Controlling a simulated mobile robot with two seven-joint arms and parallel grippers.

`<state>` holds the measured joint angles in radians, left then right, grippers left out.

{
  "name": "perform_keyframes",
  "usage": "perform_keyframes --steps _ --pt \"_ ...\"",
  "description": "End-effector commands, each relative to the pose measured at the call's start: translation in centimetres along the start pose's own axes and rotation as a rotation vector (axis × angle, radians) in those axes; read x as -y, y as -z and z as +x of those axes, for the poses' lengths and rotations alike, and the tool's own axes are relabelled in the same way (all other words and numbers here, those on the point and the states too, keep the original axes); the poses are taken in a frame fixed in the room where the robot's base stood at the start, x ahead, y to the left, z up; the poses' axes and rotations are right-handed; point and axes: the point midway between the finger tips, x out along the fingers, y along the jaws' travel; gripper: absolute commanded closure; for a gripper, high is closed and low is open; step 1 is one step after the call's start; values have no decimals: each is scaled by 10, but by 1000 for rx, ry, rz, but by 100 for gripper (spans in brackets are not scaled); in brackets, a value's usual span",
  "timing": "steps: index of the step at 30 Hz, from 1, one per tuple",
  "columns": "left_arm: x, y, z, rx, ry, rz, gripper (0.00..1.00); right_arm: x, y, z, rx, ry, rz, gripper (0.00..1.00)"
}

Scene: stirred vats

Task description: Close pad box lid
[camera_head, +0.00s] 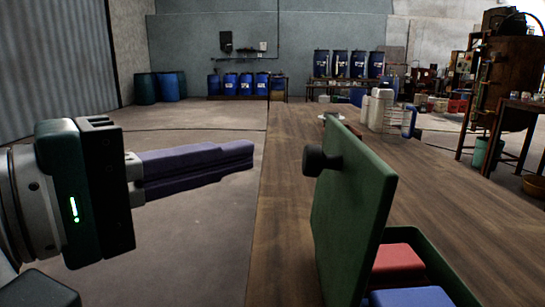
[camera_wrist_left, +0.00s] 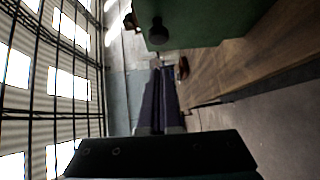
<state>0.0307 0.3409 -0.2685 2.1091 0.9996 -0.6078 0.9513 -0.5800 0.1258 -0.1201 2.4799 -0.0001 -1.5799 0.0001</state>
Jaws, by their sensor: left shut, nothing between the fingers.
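The pad box is green and sits on the wooden table at the lower right of the head view. Its lid (camera_head: 352,215) stands open, near upright, with a dark round knob (camera_head: 316,160) on its left face. A red pad (camera_head: 397,262) and a blue pad (camera_head: 410,298) show inside the box (camera_head: 447,275). My left gripper (camera_head: 252,153) is shut and empty, left of the lid and apart from it. In the left wrist view the purple fingers (camera_wrist_left: 160,75) point toward the picture's top, below the lid (camera_wrist_left: 215,25) and its knob (camera_wrist_left: 157,33). My right gripper is not in view.
The wooden table (camera_head: 290,185) runs away from me, with a bare stretch left of the lid. White bottles (camera_head: 380,105) stand at its far end. Blue drums (camera_head: 245,83) line the back wall. The floor left of the table is clear.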

Motion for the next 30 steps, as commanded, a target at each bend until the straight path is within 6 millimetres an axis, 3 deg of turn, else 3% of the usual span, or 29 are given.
perform_keyframes --steps 9,23,30 --pt "0 -27 26 1 0 -1 100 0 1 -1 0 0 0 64" --pt "-1 -29 28 0 3 3 100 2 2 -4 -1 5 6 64" --pt "-12 -34 33 1 43 41 100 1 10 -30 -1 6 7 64"
